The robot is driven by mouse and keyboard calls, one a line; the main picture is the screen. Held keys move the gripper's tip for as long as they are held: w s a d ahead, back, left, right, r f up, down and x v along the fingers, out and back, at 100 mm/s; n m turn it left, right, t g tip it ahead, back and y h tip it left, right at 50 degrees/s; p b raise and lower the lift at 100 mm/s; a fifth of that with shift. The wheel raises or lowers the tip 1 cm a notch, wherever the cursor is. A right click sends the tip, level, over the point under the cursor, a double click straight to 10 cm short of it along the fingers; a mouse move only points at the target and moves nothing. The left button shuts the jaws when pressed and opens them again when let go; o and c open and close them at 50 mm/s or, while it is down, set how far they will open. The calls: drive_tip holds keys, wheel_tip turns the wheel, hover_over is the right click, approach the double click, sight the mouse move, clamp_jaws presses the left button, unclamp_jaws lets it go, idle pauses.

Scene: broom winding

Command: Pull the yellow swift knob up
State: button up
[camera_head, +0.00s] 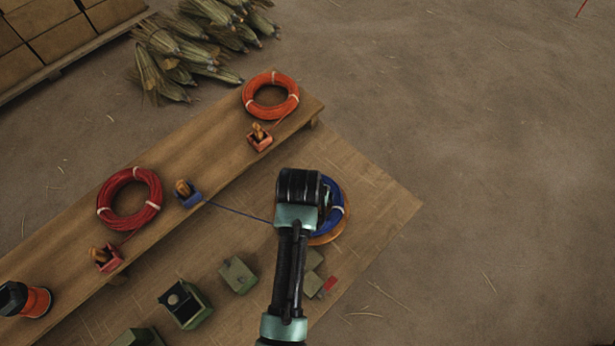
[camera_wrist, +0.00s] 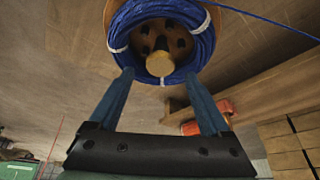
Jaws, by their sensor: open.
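The yellow swift knob (camera_wrist: 160,64) shows in the wrist view at the centre of a round wooden swift (camera_wrist: 185,50). A blue wire coil (camera_wrist: 195,45) lies around it. My gripper (camera_wrist: 158,75) is open, its two blue fingers on either side of the knob in the picture; I cannot tell whether they touch it. In the head view, the swift (camera_head: 330,237) and the blue coil (camera_head: 339,213) are partly covered by my arm. The knob and my fingers are hidden there.
A wooden bench (camera_head: 200,160) carries an orange coil (camera_head: 270,95), a red coil (camera_head: 129,197) and small clamps; a blue wire runs from the blue clamp (camera_head: 187,194) to the swift. Open floor lies to the right.

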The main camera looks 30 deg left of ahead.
drive_tip(key=v, duration=1.1)
drive_tip(key=shift+r+b, duration=0.2)
drive_tip(key=shift+b, duration=0.2)
